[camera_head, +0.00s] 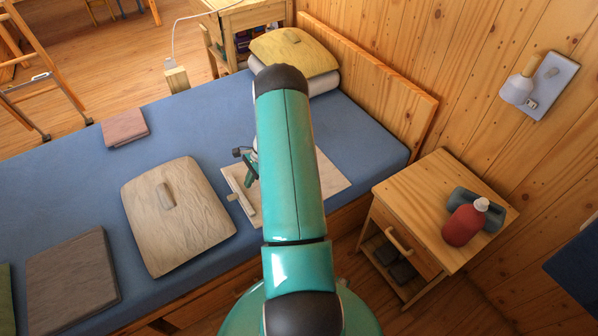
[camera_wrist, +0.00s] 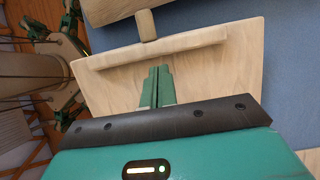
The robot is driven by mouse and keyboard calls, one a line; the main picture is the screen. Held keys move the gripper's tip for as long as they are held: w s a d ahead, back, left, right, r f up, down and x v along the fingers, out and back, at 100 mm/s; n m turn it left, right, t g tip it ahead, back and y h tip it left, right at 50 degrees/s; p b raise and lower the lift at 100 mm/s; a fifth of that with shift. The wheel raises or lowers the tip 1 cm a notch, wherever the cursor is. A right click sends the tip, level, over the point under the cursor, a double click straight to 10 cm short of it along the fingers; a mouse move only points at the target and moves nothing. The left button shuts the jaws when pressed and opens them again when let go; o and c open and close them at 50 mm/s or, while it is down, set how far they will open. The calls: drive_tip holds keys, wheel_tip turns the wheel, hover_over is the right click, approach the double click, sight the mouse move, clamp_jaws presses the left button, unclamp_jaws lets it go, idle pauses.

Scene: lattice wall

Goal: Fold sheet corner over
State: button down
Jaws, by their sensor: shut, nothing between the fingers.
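A pale beige sheet (camera_head: 326,176) lies on the blue bed, partly hidden behind my arm in the head view. In the wrist view the sheet (camera_wrist: 225,75) fills the middle, with a raised strip (camera_wrist: 160,47) along its far side and a small tab (camera_wrist: 146,25) beyond the strip. The strip (camera_head: 240,190) shows at the sheet's left in the head view. My gripper (camera_wrist: 158,72) has its green fingers together with nothing between them, over the sheet just short of the strip. Whether the fingertips touch the sheet I cannot tell.
The blue bed (camera_head: 75,185) also holds a beige cushion-like panel (camera_head: 178,215), a brown square (camera_head: 72,270), a pinkish folded cloth (camera_head: 125,127) and a pillow (camera_head: 293,52). A wooden nightstand (camera_head: 395,205) with a red bottle (camera_head: 464,225) stands at the right, near the wooden wall.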

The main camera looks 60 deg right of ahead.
sight(250, 191)
drive_tip(key=f, duration=0.2)
drive_tip(key=shift+w+a+f, duration=0.15)
drive_tip(key=shift+a+f, duration=0.05)
drive_tip(key=shift+f, duration=0.2)
drive_tip(key=shift+f, duration=0.15)
drive_tip(key=shift+f, duration=1.3)
drive_tip(key=shift+r, duration=3.55)
